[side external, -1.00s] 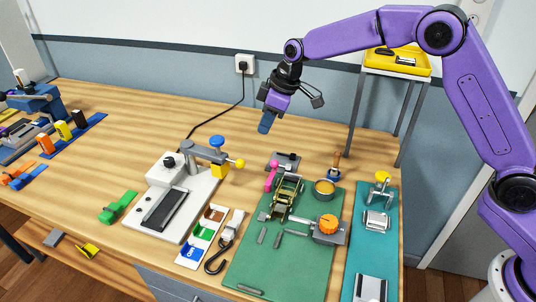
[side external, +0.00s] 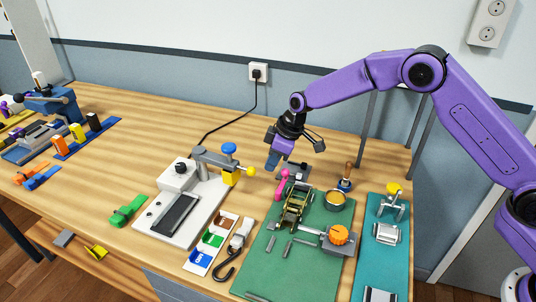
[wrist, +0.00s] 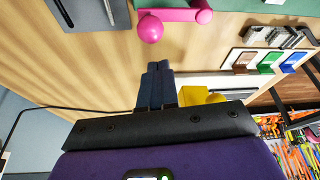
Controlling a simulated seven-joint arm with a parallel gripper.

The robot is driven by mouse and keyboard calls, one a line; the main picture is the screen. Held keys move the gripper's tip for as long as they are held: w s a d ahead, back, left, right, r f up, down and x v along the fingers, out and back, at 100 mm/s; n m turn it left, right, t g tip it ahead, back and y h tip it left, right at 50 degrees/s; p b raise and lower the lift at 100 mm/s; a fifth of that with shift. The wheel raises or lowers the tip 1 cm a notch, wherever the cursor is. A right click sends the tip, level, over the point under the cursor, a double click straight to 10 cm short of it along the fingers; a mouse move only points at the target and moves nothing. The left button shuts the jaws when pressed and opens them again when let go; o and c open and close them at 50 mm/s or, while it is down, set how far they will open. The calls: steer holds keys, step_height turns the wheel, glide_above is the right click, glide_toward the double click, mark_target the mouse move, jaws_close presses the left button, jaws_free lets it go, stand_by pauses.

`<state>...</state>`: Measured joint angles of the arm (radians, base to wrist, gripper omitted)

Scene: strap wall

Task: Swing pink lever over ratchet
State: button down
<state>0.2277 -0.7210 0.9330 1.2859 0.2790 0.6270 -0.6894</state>
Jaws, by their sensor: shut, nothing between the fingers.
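The pink lever (side external: 282,183) stands at the back left of the green mat, beside the ratchet (side external: 297,204), a metal frame with an olive strap. In the wrist view the lever (wrist: 176,16) shows at the top, with its round pink knob near my fingertips. My gripper (side external: 271,163) is above the bench just behind the lever's upper end. Its dark blue fingers (wrist: 156,68) are together with nothing between them. They look apart from the lever, with a small gap. The ratchet's far side is hidden in the wrist view.
The green mat (side external: 285,270) also holds an orange knob (side external: 339,234) and a round tin (side external: 335,200). A wood-handled stamp (side external: 346,178) stands to the right.

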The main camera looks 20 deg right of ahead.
mark_target(285, 170)
steer(key=shift+s+d+f, duration=0.15)
steer(key=shift+s+d, duration=0.4)
steer(key=shift+d, duration=0.25)
steer(key=shift+d+m, duration=0.1)
steer(key=shift+m, duration=0.2)
steer(key=m, duration=0.1)
steer(key=s+d+m+t+h, duration=0.1)
steer(key=m, duration=0.3)
steer(key=s+d+m+h, duration=0.1)
steer(key=shift+s+m+t, duration=0.3)
steer(key=shift+m, duration=0.1)
steer(key=m, duration=0.2)
steer(key=s+m+h, duration=0.2)
steer(key=m, duration=0.1)
steer(key=shift+s+d+m, duration=0.25)
steer(key=shift+d+m, duration=0.05)
steer(key=shift+d, duration=0.05)
steer(key=s+m, duration=0.1)
steer(key=m, duration=0.1)
steer(key=m+h, duration=0.1)
steer(key=shift+s+a+m, duration=0.15)
steer(key=shift+s+m, duration=0.2)
steer(key=shift+m, duration=0.05)
steer(key=shift+s+a, duration=0.15)
steer(key=shift+s, duration=0.25)
